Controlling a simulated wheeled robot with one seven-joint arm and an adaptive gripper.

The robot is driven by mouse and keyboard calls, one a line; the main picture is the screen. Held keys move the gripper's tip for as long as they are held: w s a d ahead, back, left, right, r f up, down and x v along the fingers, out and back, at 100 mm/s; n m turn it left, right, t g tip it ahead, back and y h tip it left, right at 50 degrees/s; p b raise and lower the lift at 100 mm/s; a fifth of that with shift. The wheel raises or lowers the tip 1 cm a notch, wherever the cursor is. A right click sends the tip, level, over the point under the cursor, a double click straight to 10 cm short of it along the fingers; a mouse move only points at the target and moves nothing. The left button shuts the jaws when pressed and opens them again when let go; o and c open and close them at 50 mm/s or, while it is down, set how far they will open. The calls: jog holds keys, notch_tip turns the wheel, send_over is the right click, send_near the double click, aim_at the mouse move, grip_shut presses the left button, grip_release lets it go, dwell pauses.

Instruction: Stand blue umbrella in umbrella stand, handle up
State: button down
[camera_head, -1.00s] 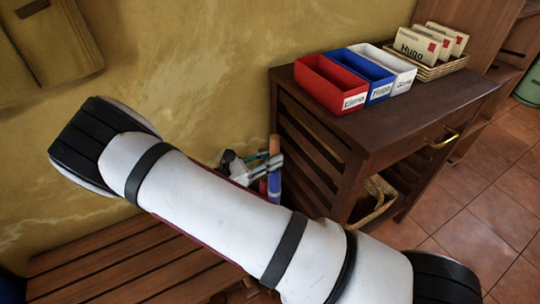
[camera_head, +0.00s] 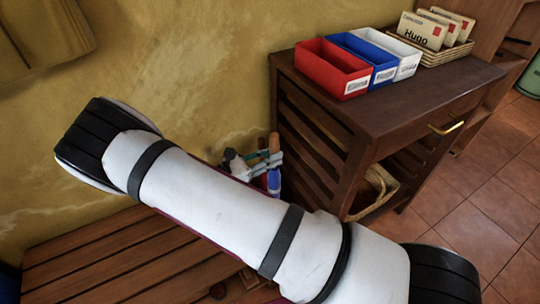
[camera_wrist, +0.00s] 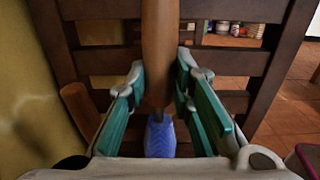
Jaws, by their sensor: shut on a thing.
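The blue umbrella (camera_head: 274,181) shows as a short blue piece below a wooden handle (camera_head: 274,143), beside the dark cabinet. In the wrist view the handle (camera_wrist: 158,45) runs between the teal finger pads, above the blue part (camera_wrist: 160,138). My gripper (camera_wrist: 160,85) is shut on the handle; it also shows in the head view (camera_head: 257,166). The umbrella appears roughly upright, handle up. Its lower end is hidden by my arm. A second wooden handle (camera_wrist: 80,108) stands left of my gripper. The umbrella stand is not visible, so I cannot tell whether the tip is inside it.
The dark slatted cabinet (camera_head: 385,130) is close to the right of my gripper. Red (camera_head: 333,68), blue (camera_head: 366,62) and white (camera_head: 400,57) boxes and a basket of envelopes are on it. A wooden bench (camera_head: 110,265) lies at lower left; the yellow wall (camera_head: 190,80) is behind.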

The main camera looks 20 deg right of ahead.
jog(key=c, duration=1.3)
grip_release()
jog(key=a, duration=0.4)
jog(key=s+a, duration=0.1)
jog(key=a, duration=0.3)
jog(key=s+a, duration=0.1)
jog(key=a, duration=0.2)
jog(key=shift+s+a, duration=0.15)
jog(key=shift+a, duration=0.25)
